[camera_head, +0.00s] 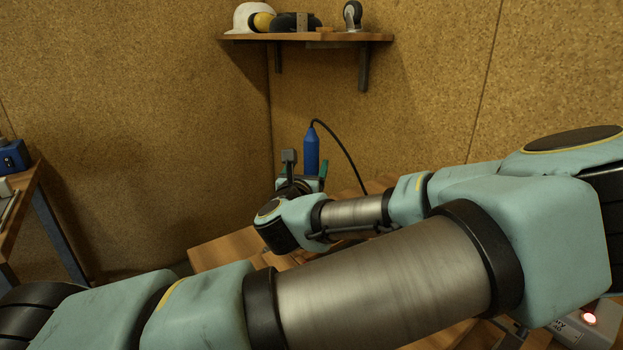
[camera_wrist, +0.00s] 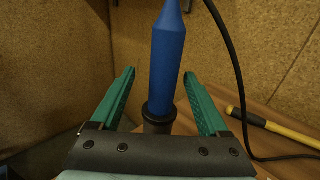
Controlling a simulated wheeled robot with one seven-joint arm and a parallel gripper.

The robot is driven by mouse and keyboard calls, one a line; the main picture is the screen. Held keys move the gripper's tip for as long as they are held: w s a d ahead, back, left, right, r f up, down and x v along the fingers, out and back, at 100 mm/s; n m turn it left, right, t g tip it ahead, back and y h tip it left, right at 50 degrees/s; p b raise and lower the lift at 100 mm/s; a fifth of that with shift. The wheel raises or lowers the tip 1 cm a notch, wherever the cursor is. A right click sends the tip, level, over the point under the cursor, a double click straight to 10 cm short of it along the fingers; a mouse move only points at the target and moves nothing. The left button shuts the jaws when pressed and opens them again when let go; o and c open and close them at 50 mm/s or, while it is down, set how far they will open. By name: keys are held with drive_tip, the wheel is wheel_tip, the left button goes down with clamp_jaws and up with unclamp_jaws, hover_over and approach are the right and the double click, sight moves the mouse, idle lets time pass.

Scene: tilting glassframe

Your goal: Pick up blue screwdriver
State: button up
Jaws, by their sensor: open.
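The blue screwdriver (camera_head: 311,152) stands upright beyond my arm in the head view, with a black cable coming off its top. In the wrist view the blue screwdriver (camera_wrist: 167,62) stands between the two green fingers, with a dark collar at its lower end. My gripper (camera_wrist: 160,85) is open, one finger on each side of it, with gaps showing on both sides. In the head view my gripper (camera_head: 306,168) is partly hidden by my own arm. The screwdriver's lower part is hidden there.
A wooden table (camera_head: 222,250) lies under my arm. A yellow-handled tool (camera_wrist: 288,134) lies to the right in the wrist view. The black cable (camera_wrist: 238,75) runs down right of the screwdriver. A wall shelf (camera_head: 330,37) holds a white helmet (camera_head: 243,18). Another bench (camera_head: 33,190) stands left.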

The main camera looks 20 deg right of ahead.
drive_tip(key=p+x, duration=0.2)
drive_tip(key=x, duration=0.2)
drive_tip(key=shift+d+r, duration=0.1)
drive_tip(key=shift+d, duration=0.15)
drive_tip(key=shift+w+d, duration=0.35)
drive_tip(key=shift+w, duration=0.05)
clamp_jaws()
